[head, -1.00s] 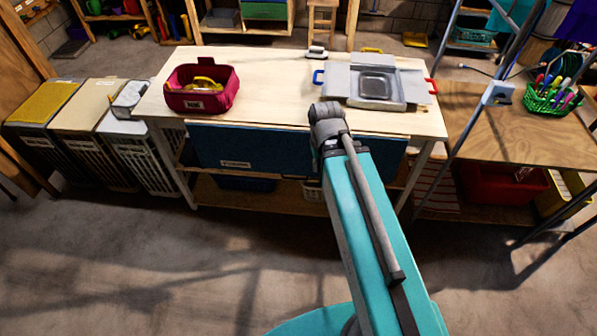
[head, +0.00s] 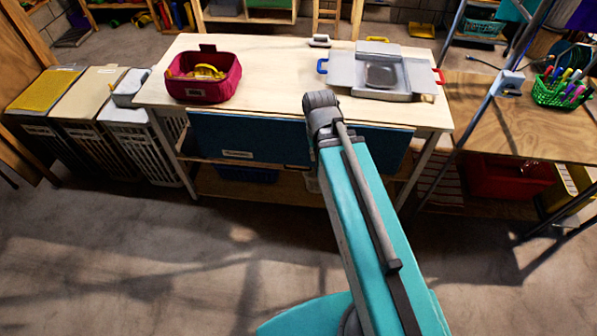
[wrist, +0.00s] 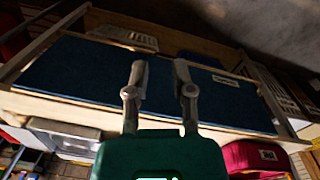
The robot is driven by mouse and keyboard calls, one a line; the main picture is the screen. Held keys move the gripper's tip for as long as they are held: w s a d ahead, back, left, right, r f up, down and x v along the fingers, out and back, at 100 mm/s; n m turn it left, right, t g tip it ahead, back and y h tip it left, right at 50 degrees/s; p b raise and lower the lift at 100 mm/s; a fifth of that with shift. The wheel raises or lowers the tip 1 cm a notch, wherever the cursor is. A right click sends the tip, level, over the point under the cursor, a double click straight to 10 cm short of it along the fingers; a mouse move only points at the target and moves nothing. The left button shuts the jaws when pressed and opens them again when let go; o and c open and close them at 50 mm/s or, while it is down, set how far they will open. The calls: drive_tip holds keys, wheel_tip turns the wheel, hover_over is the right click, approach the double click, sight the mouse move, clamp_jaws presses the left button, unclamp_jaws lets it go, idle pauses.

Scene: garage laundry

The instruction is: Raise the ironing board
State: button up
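The ironing board appears to be the dark blue panel (head: 250,141) with a small white label, hanging folded down along the front edge of the worktable (head: 275,95). The same blue panel (wrist: 80,78) spans the wrist view, where the scene looks upside down. My gripper (wrist: 160,70) is open and empty in the wrist view, its two fingers apart and overlapping the panel. I cannot tell whether they touch it. In the head view my arm hides the gripper and part of the panel.
A red fabric basket (head: 203,88) and a grey tray (head: 365,78) with coloured handles stand on the worktable. Lidded hampers (head: 85,105) are at left. A wooden side table (head: 520,125) is at right. The floor in front is clear.

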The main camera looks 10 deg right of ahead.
drive_tip(key=w+f+n+h+b, duration=0.2)
drive_tip(key=w+f+h+b, duration=0.3)
drive_tip(key=f+b, duration=1.05)
drive_tip(key=n+t+h+b, duration=0.4)
drive_tip(key=t+h+b, duration=0.35)
drive_tip(key=b, duration=3.35)
approach(297, 169)
drive_tip(key=s+a, duration=0.2)
drive_tip(key=shift+w+a+f+n+h+b, duration=0.4)
drive_tip(key=shift+w+a+f+h+b, duration=0.15)
drive_tip(key=shift+a+h+b, duration=0.35)
drive_tip(key=shift+d, duration=0.2)
drive_tip(key=b+x, duration=0.1)
drive_tip(key=x, duration=0.5)
drive_tip(key=b+x, duration=0.1)
drive_tip(key=x, duration=0.6)
drive_tip(key=shift+w+d+f, duration=0.15)
drive_tip(key=shift+d+f, duration=0.1)
drive_tip(key=shift+d, duration=0.05)
clamp_jaws()
